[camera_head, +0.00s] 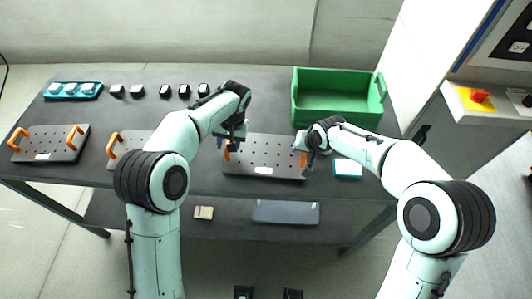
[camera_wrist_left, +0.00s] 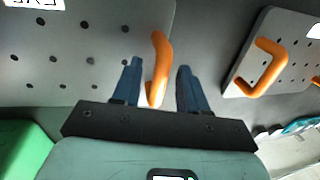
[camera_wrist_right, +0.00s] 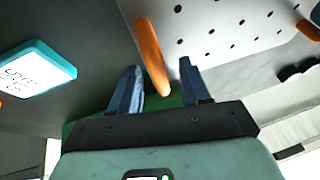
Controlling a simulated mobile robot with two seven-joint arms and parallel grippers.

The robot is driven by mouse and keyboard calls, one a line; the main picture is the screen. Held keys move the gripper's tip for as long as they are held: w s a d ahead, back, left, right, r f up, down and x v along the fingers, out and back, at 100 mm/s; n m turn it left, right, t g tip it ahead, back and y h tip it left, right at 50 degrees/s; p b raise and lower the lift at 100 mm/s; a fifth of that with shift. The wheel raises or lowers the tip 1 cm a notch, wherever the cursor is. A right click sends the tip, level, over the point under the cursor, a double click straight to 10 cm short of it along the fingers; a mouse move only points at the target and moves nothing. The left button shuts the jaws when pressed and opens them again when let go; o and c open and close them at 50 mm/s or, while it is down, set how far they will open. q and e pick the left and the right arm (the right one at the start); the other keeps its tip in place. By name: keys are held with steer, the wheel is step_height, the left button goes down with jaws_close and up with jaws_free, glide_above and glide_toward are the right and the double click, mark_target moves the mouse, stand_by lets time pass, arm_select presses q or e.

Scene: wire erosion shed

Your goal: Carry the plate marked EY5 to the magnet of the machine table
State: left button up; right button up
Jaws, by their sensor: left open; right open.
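Three grey perforated plates with orange handles lie on the dark bench. The right-hand plate (camera_head: 264,152) has both my grippers at its ends; its white label is too small to read, and only partly shows in the left wrist view. My left gripper (camera_head: 231,147) is open, its fingers on either side of that plate's left handle (camera_wrist_left: 158,70). My right gripper (camera_head: 307,163) is open, its fingers at either side of the right handle (camera_wrist_right: 151,58). The middle plate (camera_head: 132,142) is partly behind my left arm. The left plate (camera_head: 50,143) is clear. I cannot make out the machine table's magnet.
A green open crate (camera_head: 337,95) stands at the back right. A teal-framed pad (camera_head: 348,168) lies right of the plate. Small black blocks (camera_head: 165,91) and a teal tray (camera_head: 73,90) line the back. A cabinet with a red button (camera_head: 480,96) stands right.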

arm_select(q)
steer(key=shift+a+f, duration=0.1)
steer(key=shift+f, duration=0.25)
arm_select(e)
steer(key=shift+w+f, duration=0.15)
steer(key=shift+f, duration=0.15)
arm_select(q)
jaws_close()
arm_select(e)
jaws_close()
stand_by(0.7)
